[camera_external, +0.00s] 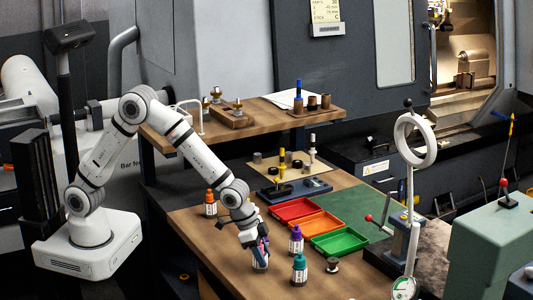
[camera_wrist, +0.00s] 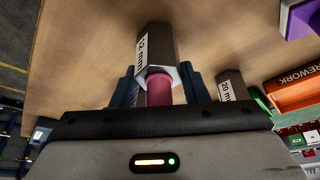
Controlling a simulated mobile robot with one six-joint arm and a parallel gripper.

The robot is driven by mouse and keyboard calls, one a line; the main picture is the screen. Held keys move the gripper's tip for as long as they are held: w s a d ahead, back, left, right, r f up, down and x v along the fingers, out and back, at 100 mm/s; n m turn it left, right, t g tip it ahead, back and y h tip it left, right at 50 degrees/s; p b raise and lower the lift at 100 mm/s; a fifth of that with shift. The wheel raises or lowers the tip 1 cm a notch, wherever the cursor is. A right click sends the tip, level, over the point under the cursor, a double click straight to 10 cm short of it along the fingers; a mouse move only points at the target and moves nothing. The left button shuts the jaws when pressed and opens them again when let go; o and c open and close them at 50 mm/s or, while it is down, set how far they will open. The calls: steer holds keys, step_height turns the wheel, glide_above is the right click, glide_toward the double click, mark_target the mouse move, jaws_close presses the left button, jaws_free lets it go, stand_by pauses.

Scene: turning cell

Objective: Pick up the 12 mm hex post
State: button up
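The 12 mm hex post (camera_wrist: 158,45) is a dark grey-brown body with a white "12 mm" label, a pale rim and a dull red knob at the end nearest the wrist camera. My gripper (camera_wrist: 160,75) has its two dark blue fingers on either side of the post, close by the rim. Gaps show beside the knob; whether the fingertips touch the body I cannot tell. In the external view my gripper (camera_external: 260,246) reaches down over this labelled post (camera_external: 260,265) at the bench's front, and its fingers hide the upper part.
A purple-topped post (camera_external: 296,240) and a teal-topped post (camera_external: 300,270) stand to the right. An orange-topped post (camera_external: 210,205) stands behind left. Red (camera_external: 278,213), orange (camera_external: 299,230) and green trays (camera_external: 320,247) lie behind. A post labelled "20 mm" (camera_wrist: 229,82) stands near the right finger.

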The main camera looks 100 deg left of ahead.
jaws_close()
steer(key=shift+w+r, duration=0.1)
steer(key=shift+r, duration=0.05)
